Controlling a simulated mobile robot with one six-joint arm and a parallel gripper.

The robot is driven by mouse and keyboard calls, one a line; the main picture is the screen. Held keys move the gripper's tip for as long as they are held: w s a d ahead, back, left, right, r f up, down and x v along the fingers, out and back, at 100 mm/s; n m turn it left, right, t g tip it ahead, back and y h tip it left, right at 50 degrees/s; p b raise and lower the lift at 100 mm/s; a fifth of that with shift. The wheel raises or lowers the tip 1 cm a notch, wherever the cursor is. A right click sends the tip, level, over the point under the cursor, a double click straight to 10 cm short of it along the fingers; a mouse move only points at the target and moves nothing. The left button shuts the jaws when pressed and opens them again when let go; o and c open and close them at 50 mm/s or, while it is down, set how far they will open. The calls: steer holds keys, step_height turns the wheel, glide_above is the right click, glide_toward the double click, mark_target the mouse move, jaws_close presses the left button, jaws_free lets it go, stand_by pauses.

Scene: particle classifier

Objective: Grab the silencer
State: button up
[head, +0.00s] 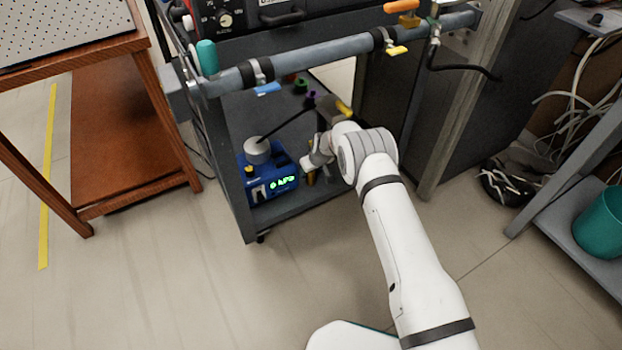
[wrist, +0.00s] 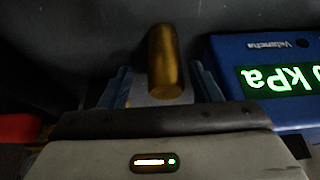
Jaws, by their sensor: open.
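The silencer appears to be the brass-coloured cylinder (wrist: 163,60) in the wrist view. It stands between the two fingers of my gripper (wrist: 164,84), which is open around it. I cannot tell whether either finger touches it. In the head view my gripper (head: 311,163) is low inside the dark cart, just right of the blue gauge box. A small brass-coloured piece (head: 311,177) shows just below it there, mostly hidden by my wrist.
The blue gauge box (head: 268,181) with a green kPa display is close beside my gripper; it also shows in the wrist view (wrist: 225,65). A red object (wrist: 20,127) is at the left.

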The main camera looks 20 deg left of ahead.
steer(key=shift+a+f, duration=0.1)
steer(key=shift+a, duration=0.1)
steer(key=shift+s+a, duration=0.1)
steer(key=shift+s, duration=0.05)
steer(key=c, duration=1.1)
